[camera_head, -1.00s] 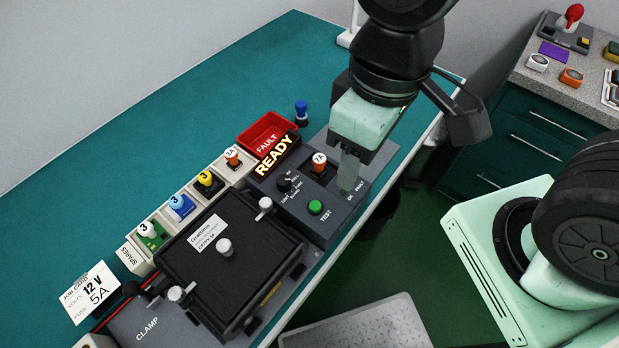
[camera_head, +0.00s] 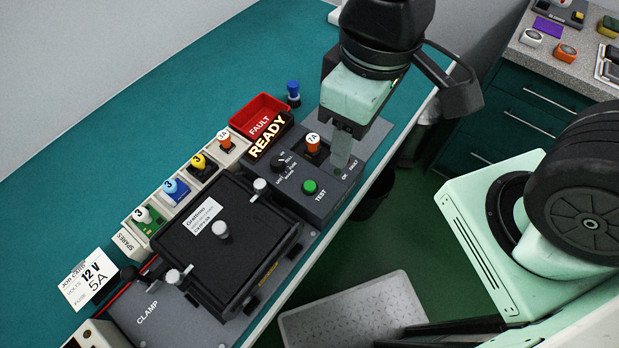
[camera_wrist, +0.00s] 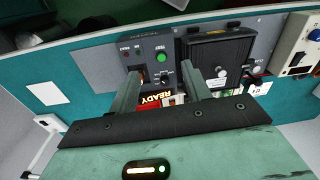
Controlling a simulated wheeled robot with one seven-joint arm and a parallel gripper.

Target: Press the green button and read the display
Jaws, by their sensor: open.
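The green button (camera_head: 309,186) is on the grey test box above the word TEST. It also shows in the wrist view (camera_wrist: 161,57). The display (camera_head: 267,149) at the box's back left reads READY in lit letters; in the wrist view (camera_wrist: 158,99) it is partly covered by the fingers. My gripper (camera_head: 342,165) is over the box's right side, right of and behind the button. In the wrist view its two fingers (camera_wrist: 157,82) are apart, with nothing between the tips.
A closed black clamp cover (camera_head: 230,245) adjoins the box at left. A row of coloured spares (camera_head: 175,192), a red FAULT tray (camera_head: 262,115) and a blue-topped piece (camera_head: 293,94) stand behind. The teal bench (camera_head: 110,150) is clear behind.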

